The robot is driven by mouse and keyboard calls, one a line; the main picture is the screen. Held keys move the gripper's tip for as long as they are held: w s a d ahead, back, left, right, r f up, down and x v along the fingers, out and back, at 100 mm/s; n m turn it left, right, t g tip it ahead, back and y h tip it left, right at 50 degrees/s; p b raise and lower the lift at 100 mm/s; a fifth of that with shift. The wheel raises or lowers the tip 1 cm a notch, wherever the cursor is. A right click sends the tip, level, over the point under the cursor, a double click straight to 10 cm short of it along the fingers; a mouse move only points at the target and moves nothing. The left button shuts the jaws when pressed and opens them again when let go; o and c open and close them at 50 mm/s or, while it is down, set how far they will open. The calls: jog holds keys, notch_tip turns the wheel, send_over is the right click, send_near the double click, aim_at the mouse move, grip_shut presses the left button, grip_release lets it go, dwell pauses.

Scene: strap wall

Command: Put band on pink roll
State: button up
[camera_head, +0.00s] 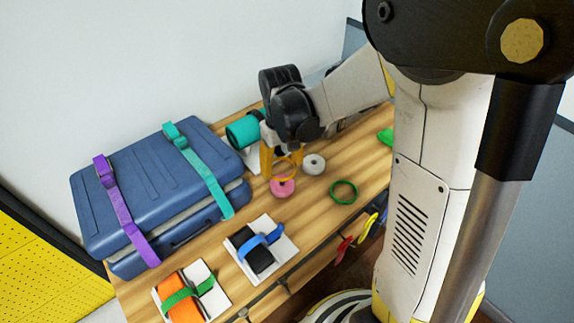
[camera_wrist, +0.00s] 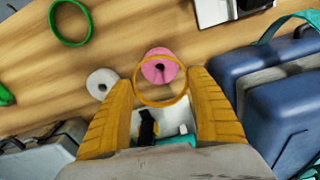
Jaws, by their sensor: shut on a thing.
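The pink roll (camera_wrist: 151,71) stands on the wooden bench, its dark centre hole showing in the wrist view. In the head view the pink roll (camera_head: 282,190) is just below my gripper (camera_head: 282,163). My gripper's yellow fingers (camera_wrist: 160,82) hold a thin orange-yellow band (camera_wrist: 160,105), which spans the gap between them as a round loop. In the wrist view the loop's far edge overlaps the pink roll. The band appears above the roll rather than around it; the exact height gap cannot be told.
A white roll (camera_wrist: 101,83) stands close beside the pink one. A green ring (camera_head: 343,192) lies nearby on the bench (camera_head: 310,218). A blue suitcase (camera_head: 140,175) with purple and teal straps stands left. A teal roll (camera_head: 243,131) sits behind my gripper. Strapped blocks lie near the front edge.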

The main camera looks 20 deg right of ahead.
aim_at(282, 184)
jog(key=shift+f+b, duration=1.9)
jog(key=shift+f, duration=0.65)
jog(key=shift+f+b, duration=1.15)
jog(key=shift+f, duration=0.05)
dwell(0.8)
jog(key=o, duration=0.8)
jog(key=shift+c, duration=0.2)
jog(key=shift+r+p, duration=3.1)
jog(key=shift+r, duration=0.95)
